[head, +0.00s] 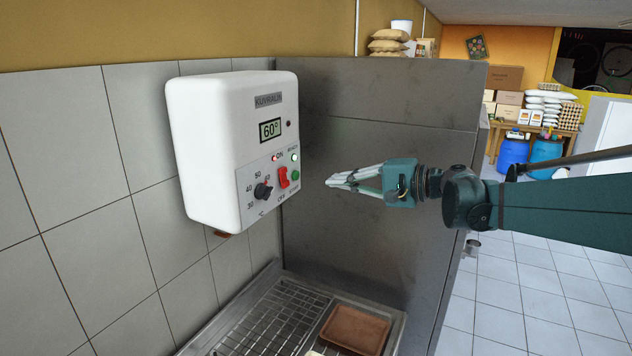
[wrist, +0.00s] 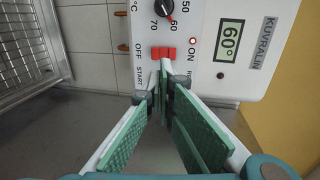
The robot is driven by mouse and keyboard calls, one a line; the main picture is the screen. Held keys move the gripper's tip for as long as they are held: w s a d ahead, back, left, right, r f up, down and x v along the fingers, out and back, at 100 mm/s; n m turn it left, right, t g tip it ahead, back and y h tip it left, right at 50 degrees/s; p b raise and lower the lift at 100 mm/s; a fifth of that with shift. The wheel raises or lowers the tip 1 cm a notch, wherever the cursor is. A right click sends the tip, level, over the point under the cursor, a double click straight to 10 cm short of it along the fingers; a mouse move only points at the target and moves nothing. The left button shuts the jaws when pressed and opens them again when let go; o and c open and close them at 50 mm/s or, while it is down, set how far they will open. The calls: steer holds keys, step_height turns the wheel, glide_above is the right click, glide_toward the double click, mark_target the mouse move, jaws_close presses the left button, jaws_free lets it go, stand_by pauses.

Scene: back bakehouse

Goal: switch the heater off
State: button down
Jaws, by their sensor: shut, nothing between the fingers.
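The heater (head: 215,150) is a white wall box with a display (head: 270,129) reading 60°. Its red rocker switch (head: 283,178) sits between the ON label above and the OFF label below; I cannot tell for sure which way it is tipped. The red lamp (head: 275,157) by ON glows. My gripper (head: 329,182) is shut and empty, right of the panel and apart from it in the head view. In the wrist view my fingertips (wrist: 164,72) point at the red switch (wrist: 163,53) and partly cover the panel just below it.
A metal partition (head: 380,130) stands behind my gripper. Below are a wire rack (head: 270,318) and a brown tray (head: 355,331).

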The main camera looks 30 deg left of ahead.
steer(key=a, duration=0.4)
steer(key=a+f+p, duration=0.1)
steer(key=a, duration=0.4)
steer(key=a+f, duration=0.1)
steer(key=a, duration=0.3)
steer(key=shift+a+f, duration=0.2)
steer(key=shift+a, duration=0.05)
steer(key=shift+a, duration=0.1)
steer(key=shift+a+f+b, duration=0.35)
steer(key=shift+a+f, duration=0.05)
steer(key=shift+r, duration=0.1)
steer(key=shift+d, duration=0.2)
steer(key=b, duration=0.2)
glide_toward(288, 182)
steer(key=d+f, duration=0.3)
steer(key=d, duration=0.3)
steer(key=shift+f, duration=0.25)
